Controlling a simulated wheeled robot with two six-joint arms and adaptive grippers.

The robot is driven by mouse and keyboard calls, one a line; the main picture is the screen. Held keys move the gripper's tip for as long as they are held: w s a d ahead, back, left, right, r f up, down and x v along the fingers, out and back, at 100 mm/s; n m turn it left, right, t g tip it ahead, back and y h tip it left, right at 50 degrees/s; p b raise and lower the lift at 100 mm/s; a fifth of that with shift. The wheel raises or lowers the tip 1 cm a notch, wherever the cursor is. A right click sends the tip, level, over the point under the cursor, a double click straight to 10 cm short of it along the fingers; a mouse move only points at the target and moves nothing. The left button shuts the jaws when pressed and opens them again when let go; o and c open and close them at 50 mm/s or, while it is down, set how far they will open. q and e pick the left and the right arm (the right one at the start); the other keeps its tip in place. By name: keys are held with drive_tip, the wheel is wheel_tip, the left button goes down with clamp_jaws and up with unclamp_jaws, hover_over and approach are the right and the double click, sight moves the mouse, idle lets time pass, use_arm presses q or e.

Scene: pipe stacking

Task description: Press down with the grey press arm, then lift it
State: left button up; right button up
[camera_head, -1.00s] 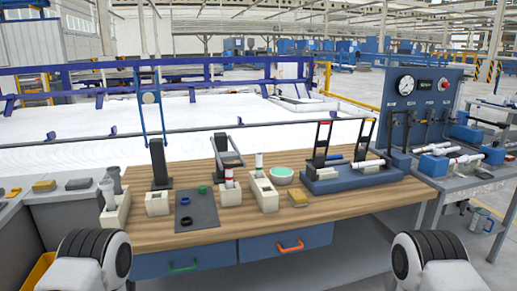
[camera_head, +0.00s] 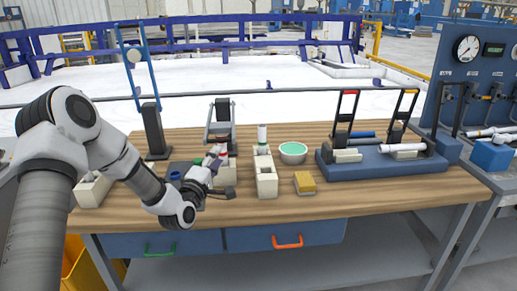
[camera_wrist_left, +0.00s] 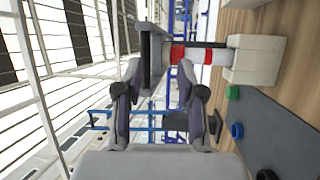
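The press with the grey arm (camera_head: 221,128) stands at the middle back of the table, with a dark post. In the left wrist view a grey plate (camera_wrist_left: 152,58), seemingly part of this arm, lies across the top end of a red-and-white pipe (camera_wrist_left: 207,56) in a pale block (camera_wrist_left: 255,60); whether they touch is unclear. My left gripper (camera_head: 222,190) is low over the dark mat, in front of the press. In the wrist view its fingers (camera_wrist_left: 162,78) are apart with the grey plate near their tips; contact is unclear. My right gripper is out of view.
A taller press with a blue arm (camera_head: 139,68) stands to the left. Right of the gripper are a pale block (camera_head: 266,181), a green-topped bowl (camera_head: 293,151) and a yellow block (camera_head: 305,182). A blue fixture (camera_head: 400,165) fills the right side.

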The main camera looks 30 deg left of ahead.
sight(219, 141)
use_arm(q)
drive_tip(key=w+r, duration=0.1)
drive_tip(key=w+a, duration=0.1)
drive_tip(key=w, duration=0.1)
drive_tip(key=w+a+r+p, duration=0.1)
drive_tip(key=w, duration=0.1)
drive_tip(key=shift+w+r, duration=0.2)
drive_tip(key=shift+r, duration=0.1)
drive_tip(key=shift+a+r, duration=0.15)
drive_tip(key=shift+a, duration=0.05)
drive_tip(key=shift+w+d, duration=0.1)
clamp_jaws()
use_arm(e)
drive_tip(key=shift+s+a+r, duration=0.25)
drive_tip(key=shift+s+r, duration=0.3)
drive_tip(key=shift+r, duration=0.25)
